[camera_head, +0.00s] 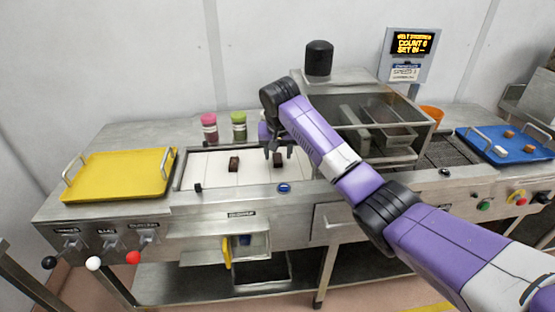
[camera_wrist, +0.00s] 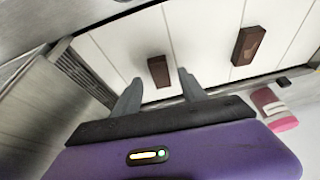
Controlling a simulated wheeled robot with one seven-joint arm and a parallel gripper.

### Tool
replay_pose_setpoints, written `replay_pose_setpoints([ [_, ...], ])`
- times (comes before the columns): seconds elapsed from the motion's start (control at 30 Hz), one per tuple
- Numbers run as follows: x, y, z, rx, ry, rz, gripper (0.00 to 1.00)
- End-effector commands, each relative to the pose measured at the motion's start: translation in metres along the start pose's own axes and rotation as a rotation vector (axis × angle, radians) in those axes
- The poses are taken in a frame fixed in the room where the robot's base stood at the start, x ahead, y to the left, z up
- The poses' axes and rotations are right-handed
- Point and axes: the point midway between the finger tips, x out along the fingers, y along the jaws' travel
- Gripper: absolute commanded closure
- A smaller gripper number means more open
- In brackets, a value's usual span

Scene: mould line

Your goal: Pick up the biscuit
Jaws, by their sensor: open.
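Two dark brown, chocolate-like biscuits lie on the white belt: one at the left (camera_head: 234,164) and one under my gripper (camera_head: 279,160). In the wrist view, the nearer biscuit (camera_wrist: 158,71) shows just beyond the gap between my fingertips, and the other biscuit (camera_wrist: 248,46) lies to the right. My gripper (camera_head: 278,153) is open and empty above the belt. In the wrist view, my gripper (camera_wrist: 160,80) has its fingers spread wider than the nearer biscuit. I cannot tell the exact height between the fingertips and the belt.
A yellow tray (camera_head: 122,154) stands left of the belt (camera_head: 205,178). A steel machine (camera_head: 350,92) is at the right.

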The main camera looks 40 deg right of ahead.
Motion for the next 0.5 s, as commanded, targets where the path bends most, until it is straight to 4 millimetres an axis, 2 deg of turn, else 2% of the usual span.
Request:
replay_pose_setpoints([
  [0.1, 0.015, 0.0, 0.0, 0.0, -0.001, 0.001, 0.5],
  [0.2, 0.022, 0.0, 0.0, 0.0, 0.001, 0.0, 0.5],
  [0.43, 0.023, 0.0, 0.0, 0.0, 0.001, -0.001, 0.5],
  [0.5, 0.023, 0.0, 0.0, 0.0, 0.001, -0.001, 0.62],
])
